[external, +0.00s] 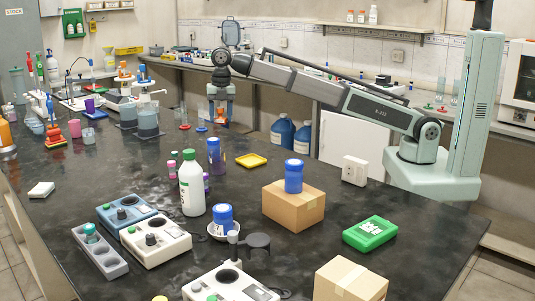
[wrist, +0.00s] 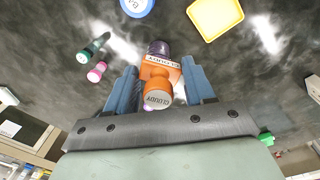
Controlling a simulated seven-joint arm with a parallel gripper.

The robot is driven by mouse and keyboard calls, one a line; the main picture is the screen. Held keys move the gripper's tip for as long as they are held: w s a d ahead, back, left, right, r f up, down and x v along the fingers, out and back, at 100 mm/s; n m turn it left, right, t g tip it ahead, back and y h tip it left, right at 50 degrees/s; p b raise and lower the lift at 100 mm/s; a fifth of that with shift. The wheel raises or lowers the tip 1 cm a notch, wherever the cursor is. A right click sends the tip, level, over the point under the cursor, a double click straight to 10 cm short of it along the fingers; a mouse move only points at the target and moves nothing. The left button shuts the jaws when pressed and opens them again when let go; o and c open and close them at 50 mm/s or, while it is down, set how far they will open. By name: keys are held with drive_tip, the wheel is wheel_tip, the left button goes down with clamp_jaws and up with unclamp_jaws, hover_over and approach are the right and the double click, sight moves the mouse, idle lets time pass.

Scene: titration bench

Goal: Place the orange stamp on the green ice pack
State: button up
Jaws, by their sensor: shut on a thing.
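The orange stamp (wrist: 158,88), marked CLOUDY, is between the two blue fingers of my gripper (wrist: 160,82) in the wrist view. My gripper is shut on it. In the external view my gripper (external: 220,112) hangs pointing down over the far part of the black bench, and a little orange of the stamp shows between its fingers. The green ice pack (external: 370,232) lies flat on the bench at the front right, well apart from my gripper. Nothing is seen on top of it.
A cardboard box (external: 293,205) with a blue-capped jar (external: 293,176) on it stands left of the ice pack. Another box (external: 350,280) is in front. A yellow tray (external: 251,160) and a white bottle (external: 192,185) stand nearer the middle. A white socket block (external: 355,170) is behind the ice pack.

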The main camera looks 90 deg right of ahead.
drive_tip(key=s+a+r+n, duration=0.1)
drive_tip(key=a+r+n, duration=0.15)
drive_tip(key=a, duration=0.55)
drive_tip(key=s+a+r+n, duration=0.15)
drive_tip(key=a+r, duration=0.25)
drive_tip(key=a, duration=0.4)
drive_tip(key=n, duration=1.3)
hover_over(372, 229)
wheel_tip(372, 229, down, 10)
drive_tip(key=f, duration=0.1)
drive_tip(key=shift+g, duration=0.3)
drive_tip(key=shift+d+f, duration=0.15)
drive_tip(key=shift+f, duration=4.25)
drive_tip(key=o, duration=1)
drive_tip(key=shift+f, duration=0.1)
drive_tip(key=shift+o, duration=0.2)
